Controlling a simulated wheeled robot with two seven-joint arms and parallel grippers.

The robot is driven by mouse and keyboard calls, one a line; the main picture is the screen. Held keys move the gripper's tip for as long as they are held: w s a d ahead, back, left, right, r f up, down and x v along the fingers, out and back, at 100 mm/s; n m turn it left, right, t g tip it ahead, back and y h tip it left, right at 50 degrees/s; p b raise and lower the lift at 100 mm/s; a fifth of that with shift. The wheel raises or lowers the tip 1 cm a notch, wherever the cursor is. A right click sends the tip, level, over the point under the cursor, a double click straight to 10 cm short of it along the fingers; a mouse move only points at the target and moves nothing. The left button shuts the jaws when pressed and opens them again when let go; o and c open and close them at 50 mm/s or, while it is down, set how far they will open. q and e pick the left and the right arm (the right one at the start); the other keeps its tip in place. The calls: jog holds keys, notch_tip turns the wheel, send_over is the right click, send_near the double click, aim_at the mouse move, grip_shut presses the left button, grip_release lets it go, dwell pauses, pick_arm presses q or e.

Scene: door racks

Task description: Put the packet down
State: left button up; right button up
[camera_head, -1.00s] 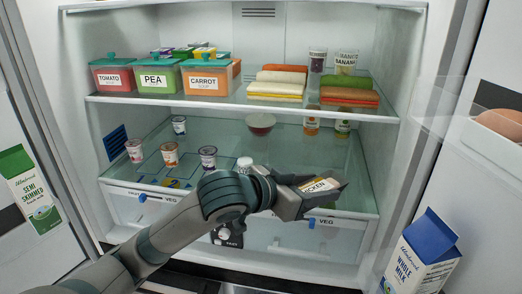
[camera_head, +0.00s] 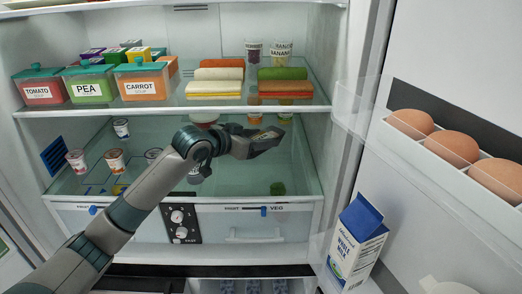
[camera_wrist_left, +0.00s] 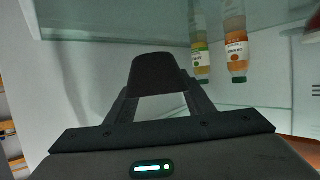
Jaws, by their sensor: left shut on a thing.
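My left gripper (camera_head: 268,140) is inside the fridge, above the lower glass shelf (camera_head: 240,180) and below the upper one. It is shut on the packet (camera_head: 265,134), of which only a small pale, yellowish printed part shows between the dark fingers. The packet is held clear of the shelf, as far as the head view shows. In the left wrist view the dark fingers (camera_wrist_left: 160,75) fill the middle, and I cannot make out the packet there. My right gripper is not in view.
Two bottles (camera_wrist_left: 233,45) stand behind the gripper. Small pots (camera_head: 115,160) stand at the left of the lower shelf. Soup tubs (camera_head: 145,82) and folded stacks (camera_head: 285,82) fill the upper shelf (camera_head: 200,110). A milk carton (camera_head: 357,243) and eggs (camera_head: 450,145) are in the right door.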

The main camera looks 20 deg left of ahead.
aim_at(261, 164)
pick_arm(q)
jog(key=shift+w+a+f+p, duration=0.2)
jog(key=shift+w+f+p, duration=0.55)
jog(key=shift+f, duration=0.8)
notch_tip(261, 164, down, 3)
jog(key=shift+r+p, duration=0.2)
jog(key=shift+p, duration=0.6)
jog(key=shift+f+p, duration=0.25)
jog(key=shift+p, duration=0.05)
jog(key=shift+w+f, duration=0.15)
jog(key=shift+f, duration=0.25)
jog(key=shift+a+f, duration=0.1)
